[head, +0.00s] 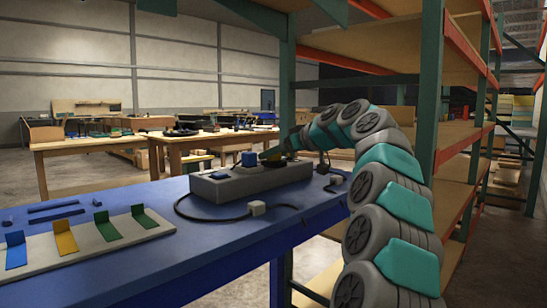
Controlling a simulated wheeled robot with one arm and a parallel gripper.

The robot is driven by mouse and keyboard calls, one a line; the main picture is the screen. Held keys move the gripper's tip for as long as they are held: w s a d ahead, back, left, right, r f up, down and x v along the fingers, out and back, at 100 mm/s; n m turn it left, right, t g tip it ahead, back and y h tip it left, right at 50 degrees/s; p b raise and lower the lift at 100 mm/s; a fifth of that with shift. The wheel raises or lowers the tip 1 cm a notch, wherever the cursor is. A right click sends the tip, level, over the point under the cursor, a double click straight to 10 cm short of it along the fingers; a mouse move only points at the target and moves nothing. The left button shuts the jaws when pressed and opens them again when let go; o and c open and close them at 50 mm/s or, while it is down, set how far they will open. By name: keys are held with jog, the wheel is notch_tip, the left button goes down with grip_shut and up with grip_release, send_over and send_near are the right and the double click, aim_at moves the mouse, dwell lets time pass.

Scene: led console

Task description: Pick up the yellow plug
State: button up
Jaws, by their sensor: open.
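I cannot clearly make out a yellow plug. A small yellowish patch shows beside my gripper, too small and covered to identify. The jaws' gap and any contact are too small to see. A yellow bent strip (65,237) stands on a light board at the left front, far from my gripper.
Blue and green bent strips (105,226) share the light board (90,251). Shelving (428,110) stands close on the right.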

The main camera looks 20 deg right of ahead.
jog(key=x, duration=0.3)
jog(key=shift+w+a+f, duration=0.1)
jog(key=shift+w+f, duration=0.05)
jog(key=shift+w, duration=0.25)
jog(key=shift+c, duration=0.2)
grip_shut()
